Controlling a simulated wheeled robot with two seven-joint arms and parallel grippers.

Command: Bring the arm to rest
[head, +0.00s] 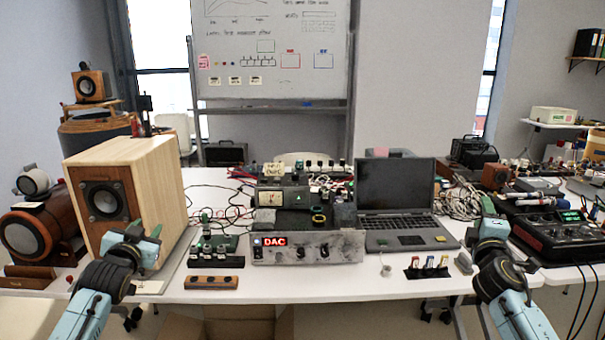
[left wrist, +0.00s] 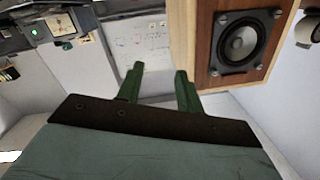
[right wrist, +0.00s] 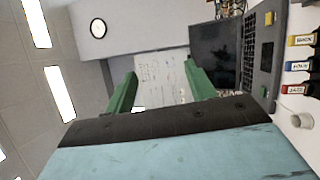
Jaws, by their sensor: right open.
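My left gripper (head: 145,231) is raised at the table's front left, in front of the wooden speaker (head: 128,195). In the left wrist view its two green fingers (left wrist: 159,80) stand apart with nothing between them, and the speaker (left wrist: 240,45) shows to their right. My right gripper (head: 493,207) is raised at the front right, between the laptop (head: 398,195) and the black mixer. In the right wrist view its fingers (right wrist: 160,75) are apart and empty, with the laptop (right wrist: 262,50) to their right.
The white table (head: 330,287) carries a DAC box (head: 310,248) at its middle, a small switch block (head: 216,262), and several coloured tags (head: 428,268) near the front edge. A black mixer (head: 555,235) stands at the right. Cables lie behind the laptop.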

